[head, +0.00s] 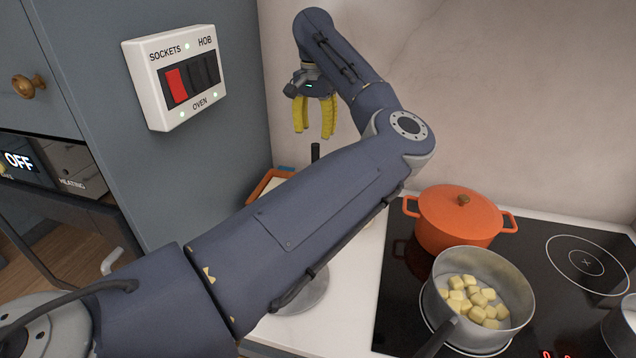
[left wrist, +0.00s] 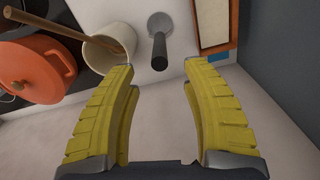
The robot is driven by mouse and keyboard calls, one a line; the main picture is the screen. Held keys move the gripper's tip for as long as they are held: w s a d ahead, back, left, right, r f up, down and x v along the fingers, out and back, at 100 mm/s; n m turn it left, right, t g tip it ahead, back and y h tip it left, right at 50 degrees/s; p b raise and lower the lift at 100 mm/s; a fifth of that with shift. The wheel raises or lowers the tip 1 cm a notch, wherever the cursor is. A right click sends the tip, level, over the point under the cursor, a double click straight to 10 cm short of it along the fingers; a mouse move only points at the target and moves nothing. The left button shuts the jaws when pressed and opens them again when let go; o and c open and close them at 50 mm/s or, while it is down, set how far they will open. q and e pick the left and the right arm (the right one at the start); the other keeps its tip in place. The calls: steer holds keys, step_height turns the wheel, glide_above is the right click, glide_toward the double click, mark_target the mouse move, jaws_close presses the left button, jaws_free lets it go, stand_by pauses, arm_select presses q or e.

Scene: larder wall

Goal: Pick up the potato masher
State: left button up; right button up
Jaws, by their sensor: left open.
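The potato masher appears to be the upright item with a black handle (head: 315,152) and a round grey metal part, also in the left wrist view (left wrist: 159,52). In the head view, my arm hides what is below the handle's top. My left gripper (head: 314,132) has yellow fingers, pointing down, open and empty, just above the handle. In the left wrist view the handle's end lies between the open fingertips (left wrist: 159,64), touching neither. My right gripper is not in view.
A cream pot (left wrist: 110,48) with a wooden utensil stands beside the masher. An orange lidded pot (head: 459,222) and a saucepan (head: 480,290) of potato pieces are on the hob. An orange-edged tray (head: 268,184) and the cabinet side (head: 230,120) are left of the handle.

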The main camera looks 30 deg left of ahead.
arm_select(q)
steer(key=shift+w+f, duration=0.1)
steer(key=shift+f, duration=6.25)
jaws_close()
